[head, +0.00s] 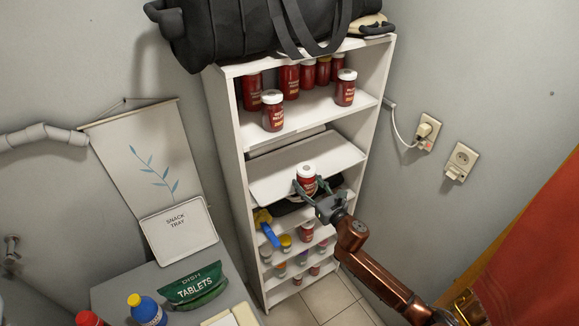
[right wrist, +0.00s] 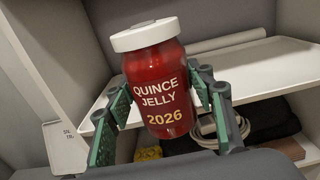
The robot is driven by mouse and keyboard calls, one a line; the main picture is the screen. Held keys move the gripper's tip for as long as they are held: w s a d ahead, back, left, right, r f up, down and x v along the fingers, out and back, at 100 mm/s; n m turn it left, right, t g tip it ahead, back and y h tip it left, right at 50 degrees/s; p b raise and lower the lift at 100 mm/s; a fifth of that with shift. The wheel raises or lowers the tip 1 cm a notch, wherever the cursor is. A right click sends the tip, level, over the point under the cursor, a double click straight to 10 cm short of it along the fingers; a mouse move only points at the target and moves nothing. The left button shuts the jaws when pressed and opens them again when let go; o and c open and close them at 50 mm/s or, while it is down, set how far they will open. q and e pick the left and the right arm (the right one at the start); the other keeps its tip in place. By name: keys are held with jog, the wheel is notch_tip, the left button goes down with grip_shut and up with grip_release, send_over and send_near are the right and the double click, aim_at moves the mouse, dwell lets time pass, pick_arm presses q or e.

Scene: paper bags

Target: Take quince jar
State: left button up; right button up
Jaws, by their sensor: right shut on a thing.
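The quince jar (right wrist: 160,85) is a red jar with a white lid and a label reading "QUINCE JELLY 2026". It also shows in the head view (head: 307,180), in front of the middle shelf of the white shelf unit. My right gripper (head: 309,187) is shut on the quince jar, with its green-padded fingers (right wrist: 165,115) on either side of it. The jar is nearly upright, slightly tilted in the wrist view. My left gripper is not in view.
The white shelf unit (head: 229,130) holds several red jars on its upper shelf, including a front one (head: 273,111). A black bag (head: 240,30) lies on top. Small jars (head: 306,231) and a blue-and-yellow item (head: 267,228) sit lower. A table with green dish tablets (head: 193,287) stands at left.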

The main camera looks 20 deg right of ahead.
aim_at(311, 186)
jog(key=shift+s+d+r, duration=0.1)
jog(key=shift+s+d, duration=0.1)
jog(key=shift+s, duration=1)
jog(key=shift+s+d+r, duration=0.1)
jog(key=shift+s+d, duration=0.05)
jog(key=shift+s, duration=1.05)
